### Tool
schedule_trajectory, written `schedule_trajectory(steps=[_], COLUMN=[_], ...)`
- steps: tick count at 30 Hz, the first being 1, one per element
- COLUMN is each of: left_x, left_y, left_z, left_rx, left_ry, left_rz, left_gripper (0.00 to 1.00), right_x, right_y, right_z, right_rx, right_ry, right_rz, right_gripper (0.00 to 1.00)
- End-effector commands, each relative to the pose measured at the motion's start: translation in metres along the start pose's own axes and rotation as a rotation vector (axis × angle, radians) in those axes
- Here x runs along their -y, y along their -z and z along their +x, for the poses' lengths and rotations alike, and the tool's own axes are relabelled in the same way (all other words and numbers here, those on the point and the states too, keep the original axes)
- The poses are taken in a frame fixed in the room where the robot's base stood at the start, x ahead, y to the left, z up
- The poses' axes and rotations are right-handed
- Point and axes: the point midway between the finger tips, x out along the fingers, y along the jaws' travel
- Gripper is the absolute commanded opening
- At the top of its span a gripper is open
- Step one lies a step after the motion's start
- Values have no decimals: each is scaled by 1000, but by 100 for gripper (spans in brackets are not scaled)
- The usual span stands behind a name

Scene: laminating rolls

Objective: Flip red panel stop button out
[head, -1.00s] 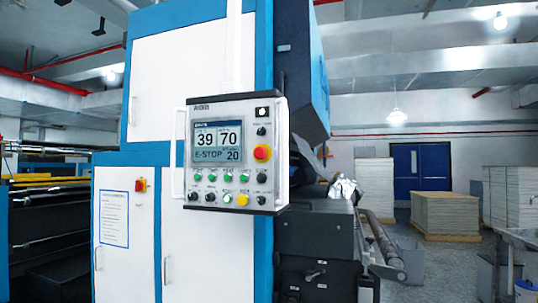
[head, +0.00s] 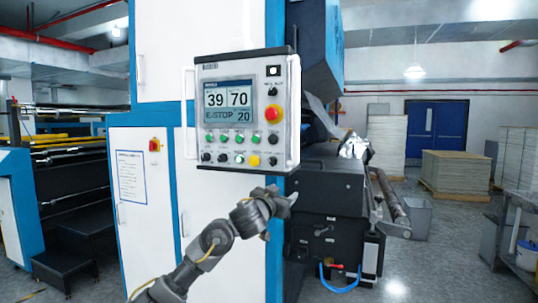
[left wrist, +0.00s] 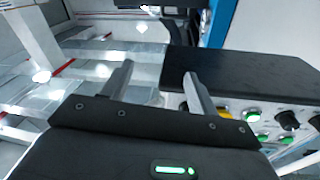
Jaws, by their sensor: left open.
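The red stop button (head: 273,113) sits on a yellow ring at the right side of the control panel (head: 285,148). The panel screen (head: 228,100) reads 39, 70, E-STOP and 20. My left gripper (head: 290,199) is below the panel's lower right corner, apart from the button and seen small from behind. In the left wrist view its two fingers (left wrist: 157,82) stand apart with nothing between them. The panel's edge, a yellow button (left wrist: 224,113), green buttons and black knobs show at the right there. The red button does not show in that view. My right gripper is not in view.
A second red knob (head: 154,145) is on the white cabinet door to the left. The panel has side handles (head: 295,105). Dark machine parts with rollers (head: 392,205) stand right of my gripper. Open floor lies at the right, before stacked pallets (head: 455,172).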

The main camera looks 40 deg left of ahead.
Motion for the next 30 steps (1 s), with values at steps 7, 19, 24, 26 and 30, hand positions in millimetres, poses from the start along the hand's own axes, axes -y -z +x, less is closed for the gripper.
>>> schedule_trajectory(steps=[7,19,24,26,30], left_x=[66,83,86,88,91], left_y=[154,191,200,204,213], left_z=[-58,-73,-49,-38,-13], left_rx=[-246,-306,-305,-304,-305], left_ry=[99,123,124,123,123], left_rz=[-20,-33,-35,-35,-34], left_gripper=[59,59,59,59,59], right_x=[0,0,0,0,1], right_y=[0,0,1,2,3], right_z=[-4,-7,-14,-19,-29], right_rx=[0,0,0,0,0], right_ry=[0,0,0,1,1], right_rz=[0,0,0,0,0], right_gripper=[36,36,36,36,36])
